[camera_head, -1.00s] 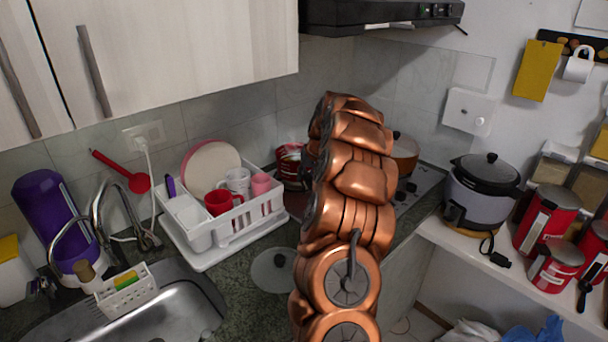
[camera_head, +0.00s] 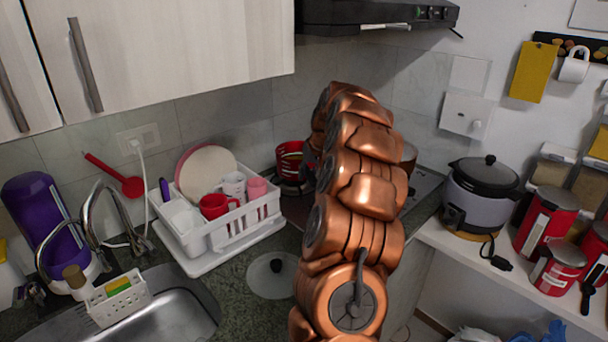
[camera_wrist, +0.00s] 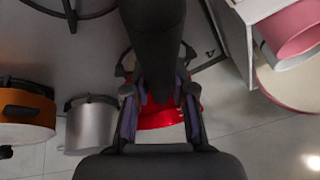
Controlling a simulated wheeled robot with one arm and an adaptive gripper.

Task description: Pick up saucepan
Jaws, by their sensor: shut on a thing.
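My gripper (camera_wrist: 160,115) is at the centre of the wrist view, its two fingers on either side of a thick dark handle (camera_wrist: 153,45). The fingers are shut on this handle, which I take to be the saucepan's. In the head view a red pot (camera_head: 289,160) stands at the back of the counter, left of my copper arm. My arm hides most of the gripper there.
An orange pot (camera_wrist: 25,118) and a grey pot (camera_wrist: 91,125) stand close by. A white dish rack (camera_head: 232,232) with cups is left of my arm. A glass lid (camera_head: 272,276) lies on the counter. A rice cooker (camera_head: 481,195) stands at right; the range hood (camera_head: 380,14) hangs above.

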